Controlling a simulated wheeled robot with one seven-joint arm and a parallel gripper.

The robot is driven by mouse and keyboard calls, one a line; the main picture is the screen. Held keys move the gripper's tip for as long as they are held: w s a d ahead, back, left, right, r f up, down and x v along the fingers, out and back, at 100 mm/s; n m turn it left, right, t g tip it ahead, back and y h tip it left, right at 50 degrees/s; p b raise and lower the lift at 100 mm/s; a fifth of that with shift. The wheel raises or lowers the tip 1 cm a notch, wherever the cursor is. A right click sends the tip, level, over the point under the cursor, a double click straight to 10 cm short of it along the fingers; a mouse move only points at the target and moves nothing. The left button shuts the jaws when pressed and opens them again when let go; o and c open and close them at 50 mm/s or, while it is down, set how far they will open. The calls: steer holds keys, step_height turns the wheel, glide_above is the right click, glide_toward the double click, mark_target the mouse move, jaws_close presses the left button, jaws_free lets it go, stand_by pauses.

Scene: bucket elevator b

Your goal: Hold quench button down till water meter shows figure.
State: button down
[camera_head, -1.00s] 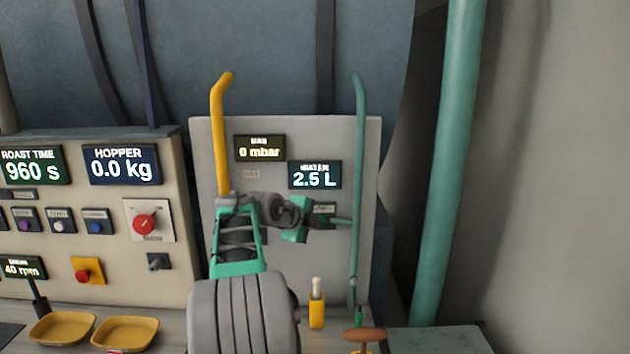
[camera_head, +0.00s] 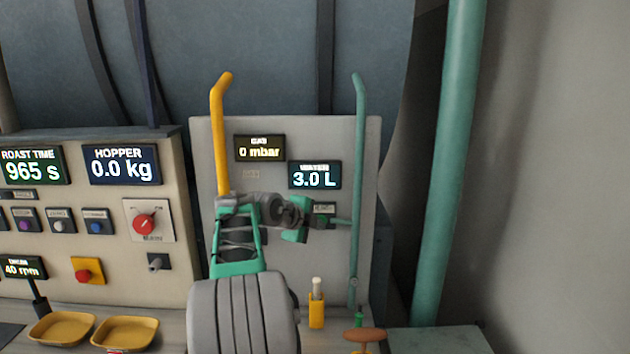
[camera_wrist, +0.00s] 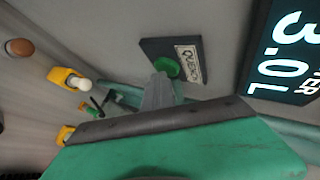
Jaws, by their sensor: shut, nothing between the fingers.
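The water meter (camera_head: 315,176) on the grey panel reads 3.0 L. It also shows, turned on its side, at the right of the wrist view (camera_wrist: 290,65). The green quench button (camera_wrist: 166,67) sits on a dark plate (camera_wrist: 160,46) with a label beside it. My gripper (camera_wrist: 160,92) is shut and empty, its fingertips at the lower edge of the button. They look to be against it, but the exact contact is partly hidden. In the head view my gripper (camera_head: 336,222) reaches the panel just below the water meter and covers most of the button.
A gas display (camera_head: 260,149) reads 0 mbar. A yellow pipe (camera_head: 221,140) and a green pipe (camera_head: 358,130) flank my arm. A yellow holder (camera_head: 317,310) and a brown-knobbed handle (camera_head: 366,335) stand below. The control panel (camera_head: 185,270) is at left.

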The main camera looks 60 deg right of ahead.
steer(key=shift+s+a+b, duration=0.4)
steer(key=shift+a+b, duration=0.4)
steer(key=shift+b, duration=0.3)
steer(key=a+b, duration=0.1)
steer(key=s+a+b, duration=0.1)
steer(key=a+b, duration=0.1)
steer(key=s+a+b, duration=0.1)
steer(key=shift+s+a+b, duration=0.15)
steer(key=shift+a+b, duration=0.05)
steer(key=shift+b, duration=0.15)
